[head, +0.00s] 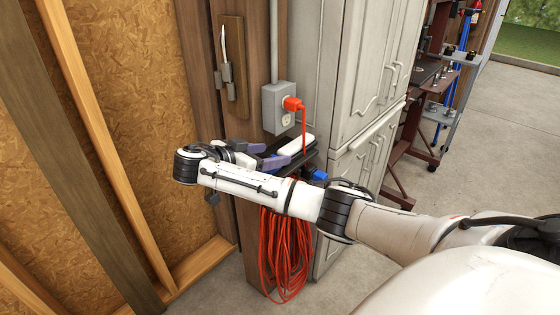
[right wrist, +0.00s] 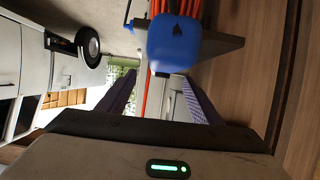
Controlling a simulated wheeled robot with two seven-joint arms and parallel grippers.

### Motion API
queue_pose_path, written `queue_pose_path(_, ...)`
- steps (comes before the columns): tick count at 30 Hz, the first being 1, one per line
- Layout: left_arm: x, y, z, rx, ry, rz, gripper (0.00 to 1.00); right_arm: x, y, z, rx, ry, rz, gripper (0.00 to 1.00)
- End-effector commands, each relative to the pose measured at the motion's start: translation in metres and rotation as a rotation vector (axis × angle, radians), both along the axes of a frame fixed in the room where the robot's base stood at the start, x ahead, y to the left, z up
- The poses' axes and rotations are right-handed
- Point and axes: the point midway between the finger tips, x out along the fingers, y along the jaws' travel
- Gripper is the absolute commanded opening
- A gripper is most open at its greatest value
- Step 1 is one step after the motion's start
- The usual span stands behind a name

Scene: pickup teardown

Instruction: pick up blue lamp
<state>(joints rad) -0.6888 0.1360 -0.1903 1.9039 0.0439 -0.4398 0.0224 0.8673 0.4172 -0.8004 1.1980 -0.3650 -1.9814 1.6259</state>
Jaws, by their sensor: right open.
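The blue lamp (head: 315,174) shows as a small blue shape at a dark shelf, above the hanging red cord and partly hidden by my right arm. In the right wrist view the blue lamp (right wrist: 175,43) is a rounded blue block with a dark mark, just beyond the fingertips. My right gripper (head: 275,154) is to the left of the lamp, with its purple fingers pointing right towards it. In the right wrist view the right gripper (right wrist: 160,82) has its fingers apart, with nothing seen held between them. My left gripper is not in view.
A dark shelf (head: 309,162) carries a white object (head: 296,146) close to the fingers. A coiled red cord (head: 284,255) hangs below. An outlet box (head: 278,108) with a red plug is above. A white cabinet (head: 350,90) stands to the right, bare studs to the left.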

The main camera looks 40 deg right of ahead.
Motion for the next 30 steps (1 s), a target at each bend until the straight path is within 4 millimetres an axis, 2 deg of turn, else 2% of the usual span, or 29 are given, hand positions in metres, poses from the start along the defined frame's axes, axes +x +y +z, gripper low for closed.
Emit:
queue_pose_path(5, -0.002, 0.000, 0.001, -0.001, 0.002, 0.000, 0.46, 0.001, -0.012, -0.003, 0.000, -0.001, 0.000, 0.59)
queue_pose_path(15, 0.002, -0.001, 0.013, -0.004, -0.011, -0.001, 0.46, 0.005, -0.052, -0.022, 0.000, -0.001, 0.001, 0.59)
queue_pose_path(23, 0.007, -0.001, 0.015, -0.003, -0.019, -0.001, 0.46, 0.005, -0.054, -0.024, 0.002, -0.002, 0.001, 0.59)
queue_pose_path(30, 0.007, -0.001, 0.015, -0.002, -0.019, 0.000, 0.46, 0.005, -0.053, -0.024, 0.002, -0.002, 0.001, 0.19)
